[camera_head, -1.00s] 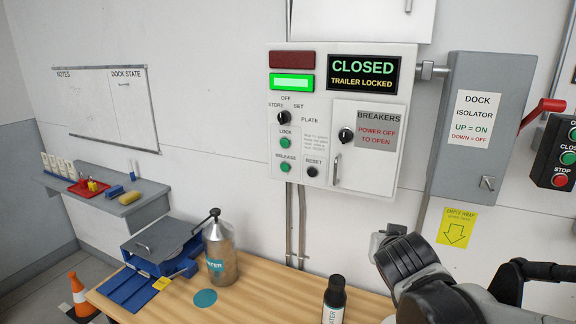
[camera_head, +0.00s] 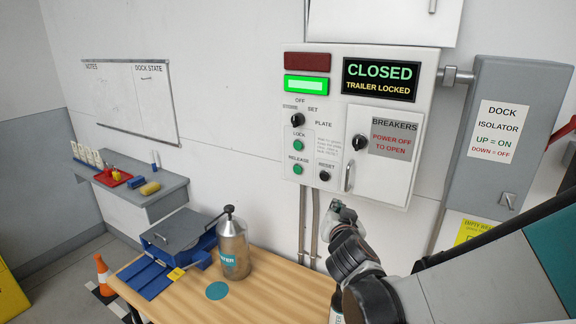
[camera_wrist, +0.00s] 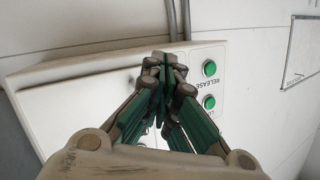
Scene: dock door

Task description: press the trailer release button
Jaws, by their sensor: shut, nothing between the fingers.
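The release button (camera_head: 299,170) is a small round green button under the RELEASE label on the white control panel (camera_head: 420,160), below the green LOCK button (camera_head: 299,146). My gripper (camera_head: 338,208) is shut and empty, below and right of the release button in the head view, overlapping the panel's lower edge. In the wrist view, my gripper (camera_wrist: 166,62) points at the upside-down panel, with the release button (camera_wrist: 209,69) to the right of the fingertips, apart from them. The distance from fingertips to panel is unclear.
The black RESET button (camera_head: 324,176) sits right of the release button. The breaker door (camera_head: 395,185) with its handle is beside it. A metal bottle (camera_head: 234,250) stands on the wooden table (camera_head: 265,295) below.

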